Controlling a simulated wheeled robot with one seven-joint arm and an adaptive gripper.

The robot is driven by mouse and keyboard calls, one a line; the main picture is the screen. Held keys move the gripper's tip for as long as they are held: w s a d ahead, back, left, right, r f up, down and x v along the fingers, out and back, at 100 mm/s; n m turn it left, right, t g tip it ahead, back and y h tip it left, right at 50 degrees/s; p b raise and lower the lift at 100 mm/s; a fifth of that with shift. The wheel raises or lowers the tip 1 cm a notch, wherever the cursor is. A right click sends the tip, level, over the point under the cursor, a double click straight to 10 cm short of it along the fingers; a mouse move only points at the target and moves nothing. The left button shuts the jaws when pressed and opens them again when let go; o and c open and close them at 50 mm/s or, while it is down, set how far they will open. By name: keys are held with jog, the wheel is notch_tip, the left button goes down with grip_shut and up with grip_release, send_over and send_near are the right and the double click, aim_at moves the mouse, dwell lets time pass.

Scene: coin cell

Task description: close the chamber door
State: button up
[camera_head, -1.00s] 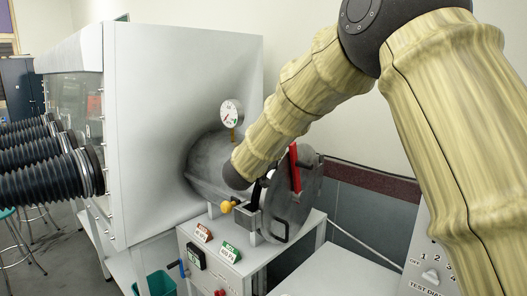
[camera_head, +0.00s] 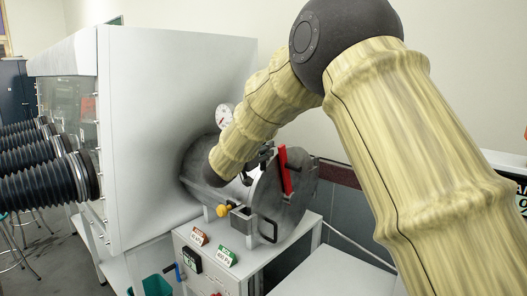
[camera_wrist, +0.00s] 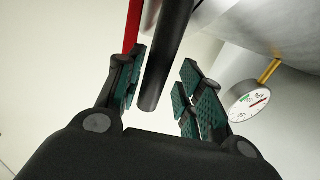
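My gripper (camera_wrist: 160,95) is open in the wrist view. A dark rod (camera_wrist: 166,55) lies between its fingers, with gaps visible on both sides. The red lever (camera_wrist: 132,25) shows just beyond the left finger. In the head view, my forearm reaches over the chamber, and my gripper is mostly hidden near the door's upper left edge.
A pressure gauge (camera_head: 224,116) stands on the chamber; it also shows right of my fingers in the wrist view (camera_wrist: 249,101). The white glovebox (camera_head: 150,110) with black sleeves is at left. A yellow knob (camera_head: 222,211) and labelled panel (camera_head: 198,262) sit below.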

jog(key=shift+f, duration=0.15)
jog(key=shift+s, duration=0.2)
jog(key=v, duration=1.1)
jog(key=shift+s+a, duration=0.2)
jog(key=shift+a, duration=0.1)
